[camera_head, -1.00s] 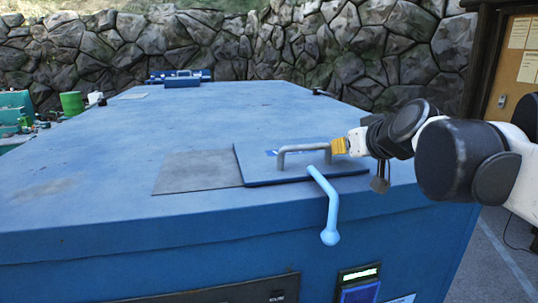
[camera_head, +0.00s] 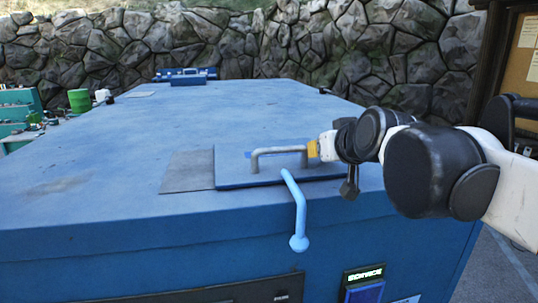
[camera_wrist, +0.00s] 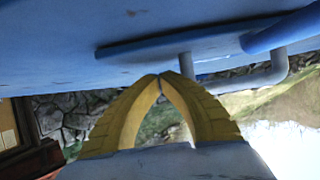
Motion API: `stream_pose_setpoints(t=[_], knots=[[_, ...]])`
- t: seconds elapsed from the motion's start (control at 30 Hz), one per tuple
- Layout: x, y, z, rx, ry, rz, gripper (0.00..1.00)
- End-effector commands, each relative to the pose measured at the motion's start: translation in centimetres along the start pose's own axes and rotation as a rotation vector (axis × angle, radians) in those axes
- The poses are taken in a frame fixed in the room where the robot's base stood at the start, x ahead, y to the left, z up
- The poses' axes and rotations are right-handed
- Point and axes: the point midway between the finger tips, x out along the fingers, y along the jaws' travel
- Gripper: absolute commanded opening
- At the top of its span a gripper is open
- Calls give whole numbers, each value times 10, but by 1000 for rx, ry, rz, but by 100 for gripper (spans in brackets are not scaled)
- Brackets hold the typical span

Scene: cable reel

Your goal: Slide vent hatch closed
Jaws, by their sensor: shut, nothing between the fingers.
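The vent hatch is a flat blue plate (camera_head: 235,174) on top of the big blue housing, with a grey bar handle (camera_head: 278,151). A dark grey flat patch (camera_head: 187,172) shows uncovered to its left. A light-blue bent lever (camera_head: 298,215) hangs from the hatch's front side over the housing edge. My gripper (camera_head: 311,149), with yellow fingers, is at the right post of the grey handle, seemingly against it. In the wrist view my gripper (camera_wrist: 160,76) has its fingertips together and empty; the hatch plate (camera_wrist: 130,46) and grey handle (camera_wrist: 262,76) appear above and beyond them.
The blue housing (camera_head: 110,165) has a broad clear top. A blue case (camera_head: 185,75) lies at its far end. A lit service display (camera_head: 364,274) is on the front face. A stone wall (camera_head: 240,40) stands behind, with a notice board (camera_head: 522,70) at right.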

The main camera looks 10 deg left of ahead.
Motion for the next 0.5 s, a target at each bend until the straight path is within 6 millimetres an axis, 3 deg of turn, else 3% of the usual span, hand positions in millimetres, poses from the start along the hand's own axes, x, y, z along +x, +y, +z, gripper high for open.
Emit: stream_pose_setpoints(t=[0.5], knots=[[0,-37,0,-2,0,-2,0]])
